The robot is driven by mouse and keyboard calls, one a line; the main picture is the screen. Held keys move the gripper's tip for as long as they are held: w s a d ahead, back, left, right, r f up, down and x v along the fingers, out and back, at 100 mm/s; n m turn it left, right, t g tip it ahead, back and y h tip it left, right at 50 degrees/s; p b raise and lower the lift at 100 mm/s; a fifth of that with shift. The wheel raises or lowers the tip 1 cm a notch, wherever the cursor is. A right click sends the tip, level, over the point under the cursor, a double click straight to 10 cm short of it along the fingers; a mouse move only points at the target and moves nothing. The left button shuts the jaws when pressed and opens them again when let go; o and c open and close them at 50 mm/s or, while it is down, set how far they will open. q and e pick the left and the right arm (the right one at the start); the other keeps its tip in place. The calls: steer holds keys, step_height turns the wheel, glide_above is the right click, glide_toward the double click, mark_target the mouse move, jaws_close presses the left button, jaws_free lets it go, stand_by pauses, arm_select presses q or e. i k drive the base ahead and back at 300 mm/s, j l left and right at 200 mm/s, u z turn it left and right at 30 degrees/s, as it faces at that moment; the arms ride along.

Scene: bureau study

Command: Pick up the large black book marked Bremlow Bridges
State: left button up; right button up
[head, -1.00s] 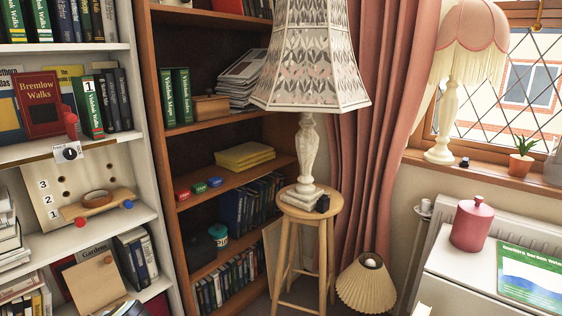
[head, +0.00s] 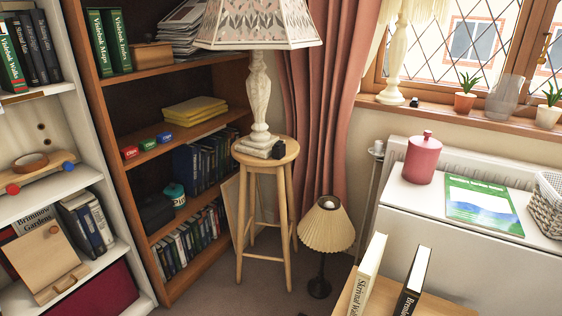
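A black-spined book (head: 413,287) stands upright at the bottom of the head view, right of centre, on a small wooden surface (head: 447,306). The visible start of its spine lettering seems to read "Brem"; the rest is cut off by the picture's lower edge, so I cannot confirm the full title. A cream book (head: 368,275) stands upright to its left, with a gap between them. Neither of my grippers shows in the head view.
A white cabinet (head: 500,262) with a pink canister (head: 422,158) and a green-blue book (head: 483,205) stands behind. A pleated-shade lamp (head: 325,227) and a wooden stool (head: 266,152) with a large lamp stand to the left. Bookcases fill the left side. Some carpet is bare near the stool.

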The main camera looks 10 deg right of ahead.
mark_target(411, 293)
steer(key=z, duration=1.25)
steer(key=j+z, duration=0.2)
steer(key=z, duration=0.2)
steer(key=j+z, duration=0.2)
steer(key=z, duration=0.15)
steer(key=i, duration=0.05)
